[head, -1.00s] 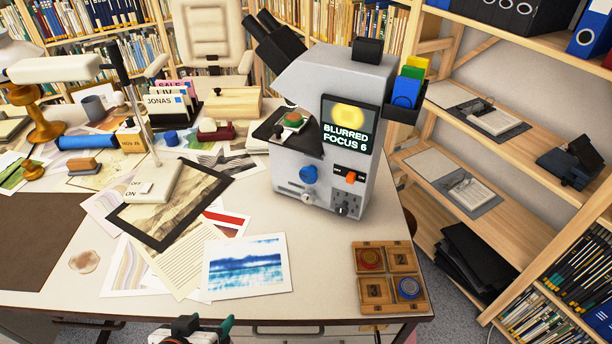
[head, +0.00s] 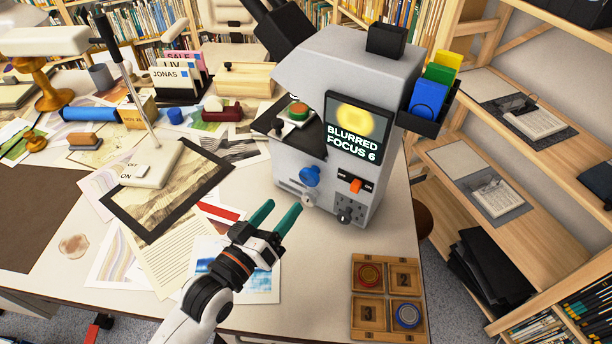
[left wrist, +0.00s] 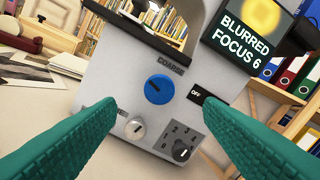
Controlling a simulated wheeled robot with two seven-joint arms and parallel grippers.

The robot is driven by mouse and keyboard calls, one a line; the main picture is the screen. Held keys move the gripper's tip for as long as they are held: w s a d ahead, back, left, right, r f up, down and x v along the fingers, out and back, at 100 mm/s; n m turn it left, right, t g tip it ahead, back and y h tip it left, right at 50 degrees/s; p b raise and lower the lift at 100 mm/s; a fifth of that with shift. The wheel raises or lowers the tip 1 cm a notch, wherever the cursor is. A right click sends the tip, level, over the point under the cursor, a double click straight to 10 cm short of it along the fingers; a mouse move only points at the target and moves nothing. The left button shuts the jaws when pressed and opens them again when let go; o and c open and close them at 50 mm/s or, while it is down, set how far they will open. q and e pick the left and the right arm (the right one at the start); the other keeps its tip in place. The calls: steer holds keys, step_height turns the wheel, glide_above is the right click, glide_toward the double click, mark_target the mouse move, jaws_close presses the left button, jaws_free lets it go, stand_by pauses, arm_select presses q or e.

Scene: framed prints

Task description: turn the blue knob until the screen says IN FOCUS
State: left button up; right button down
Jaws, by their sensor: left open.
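The grey microscope (head: 375,70) stands on the desk, its screen (head: 354,132) reading BLURRED FOCUS 6. The blue knob (head: 310,175) is low on its front. In the left wrist view the open fingers (left wrist: 165,125) frame the knob from below. My right gripper is not in view.
A silver knob (left wrist: 135,128), a numbered black dial (left wrist: 182,150) and an orange switch (head: 355,185) are close to the blue knob. A lamp base (head: 165,165) and papers lie left. A wooden tray (head: 388,298) of discs sits at the front right.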

mark_target(307, 178)
arm_select(q)
steer(key=x, duration=0.8)
steer(key=shift+w, duration=0.1)
steer(key=shift+w+d, duration=0.35)
steer(key=shift+w, duration=0.2)
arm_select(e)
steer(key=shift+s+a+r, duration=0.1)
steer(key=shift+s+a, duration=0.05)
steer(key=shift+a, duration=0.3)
arm_select(q)
steer(key=shift+c, duration=0.5)
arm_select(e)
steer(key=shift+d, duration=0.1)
arm_select(q)
steer(key=c, duration=0.8)
steer(key=shift+c, duration=0.2)
steer(key=shift+p, duration=0.3)
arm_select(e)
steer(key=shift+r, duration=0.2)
